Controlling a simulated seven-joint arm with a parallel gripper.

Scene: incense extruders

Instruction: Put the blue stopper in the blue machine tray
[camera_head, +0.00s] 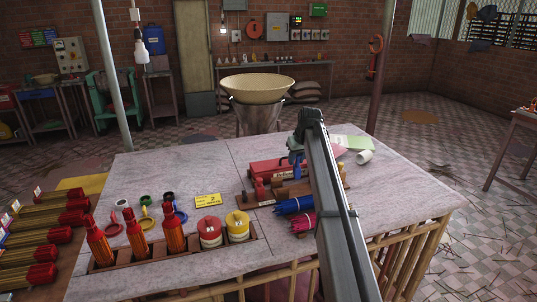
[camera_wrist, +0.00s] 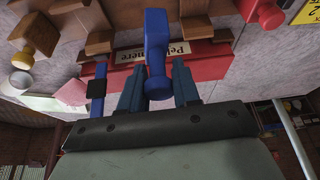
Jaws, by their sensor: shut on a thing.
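The blue stopper (camera_wrist: 156,42) is a blue piece with a narrow neck and a rounded end. My gripper (camera_wrist: 157,83) is shut on it, one finger on each side of its lower part. In the head view the stopper (camera_head: 298,166) shows as a small blue piece beneath my gripper (camera_head: 297,150), over the wooden pieces on the table; whether it touches them I cannot tell. A blue machine (camera_head: 41,93) stands on a stand at the far left back. Its tray cannot be made out.
A wooden rack (camera_head: 180,254) holds orange bottles and round containers. A wide basket (camera_head: 257,89) stands behind. The table's left-centre back is clear.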

